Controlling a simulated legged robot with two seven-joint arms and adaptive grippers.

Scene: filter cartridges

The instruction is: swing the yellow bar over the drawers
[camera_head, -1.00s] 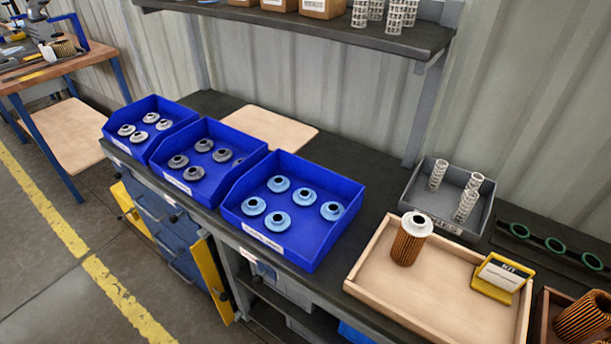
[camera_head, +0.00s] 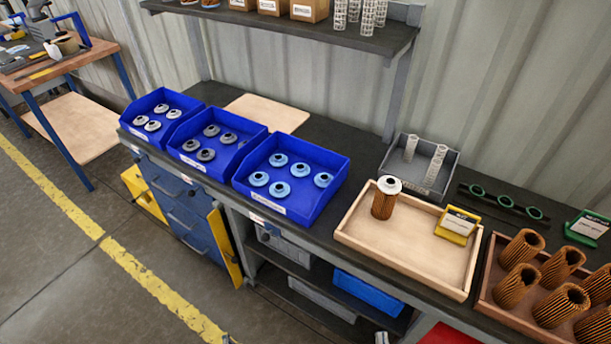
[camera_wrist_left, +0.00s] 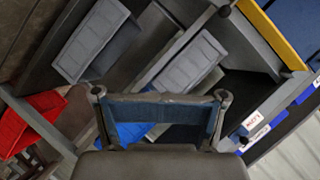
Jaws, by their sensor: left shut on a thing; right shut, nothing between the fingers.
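The drawers (camera_head: 180,208) form a blue unit under the left part of the bench. A yellow bar (camera_head: 226,250) stands upright at their right edge, swung off the drawer fronts. It also shows in the left wrist view at the upper right (camera_wrist_left: 272,34). A second yellow part (camera_head: 143,194) is at the drawers' left side. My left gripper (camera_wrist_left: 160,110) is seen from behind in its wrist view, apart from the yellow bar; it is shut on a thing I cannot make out. Only a small tip of my right gripper (camera_head: 382,338) shows at the bottom edge, shut and empty.
Blue bins (camera_head: 290,205) with discs stand along the bench edge above the drawers. A wooden tray (camera_head: 400,265) holds one cartridge and a yellow card stand. Open shelves with grey bins (camera_head: 318,294) and a blue bin (camera_head: 372,294) lie right of the drawers. The floor in front is clear.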

